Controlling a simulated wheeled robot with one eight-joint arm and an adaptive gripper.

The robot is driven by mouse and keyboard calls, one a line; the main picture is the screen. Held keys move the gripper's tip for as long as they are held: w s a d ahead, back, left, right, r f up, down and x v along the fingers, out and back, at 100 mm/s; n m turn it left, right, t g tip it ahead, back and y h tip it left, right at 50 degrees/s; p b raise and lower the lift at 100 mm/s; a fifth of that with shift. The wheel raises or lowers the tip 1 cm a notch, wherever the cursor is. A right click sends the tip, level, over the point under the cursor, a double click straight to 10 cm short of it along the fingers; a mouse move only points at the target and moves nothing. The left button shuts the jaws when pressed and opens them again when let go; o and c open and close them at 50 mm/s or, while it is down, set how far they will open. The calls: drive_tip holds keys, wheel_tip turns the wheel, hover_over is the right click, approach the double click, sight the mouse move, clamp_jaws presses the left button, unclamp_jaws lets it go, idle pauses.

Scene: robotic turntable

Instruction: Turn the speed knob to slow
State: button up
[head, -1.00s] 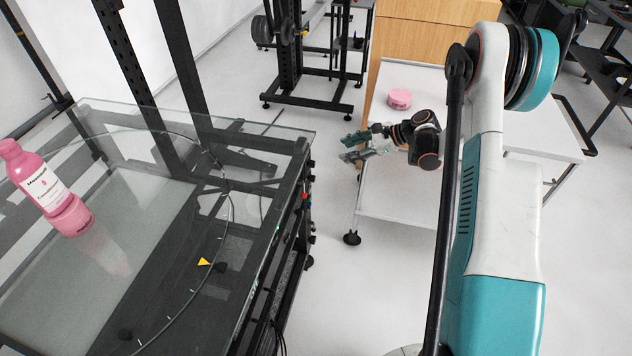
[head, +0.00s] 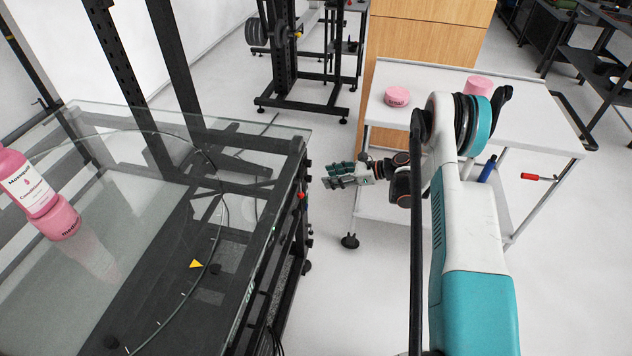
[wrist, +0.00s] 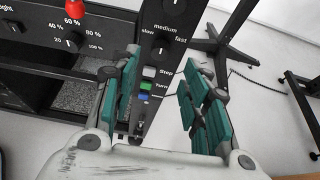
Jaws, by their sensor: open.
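The speed knob (wrist: 160,50) is black and sits on a dark control panel in the wrist view, ringed by the labels slow, medium and fast. I cannot tell clearly which label its mark points at. My gripper (wrist: 162,62) has teal-padded fingers, open on either side of the knob in the picture, with nothing between them. In the head view my gripper (head: 328,176) is to the right of the turntable's panel side and apart from it, pointing left. The turntable (head: 170,215) has a glass top; its panel knobs show only edge-on there.
The panel also has a percent knob (wrist: 72,42), a red button (wrist: 73,6), a green button (wrist: 149,84) and a blue button (wrist: 146,97). A pink bottle (head: 30,185) stands on the glass. A white cart (head: 520,110) stands right of the panel. Floor lies between them.

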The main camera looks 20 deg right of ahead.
sight(308, 178)
drive_tip(key=b+x, duration=0.1)
drive_tip(key=x, duration=0.5)
drive_tip(key=shift+w+a+b, duration=0.15)
drive_tip(key=shift+a+b, duration=0.1)
drive_tip(key=shift+b, duration=0.15)
drive_tip(key=shift+f, duration=0.15)
clamp_jaws()
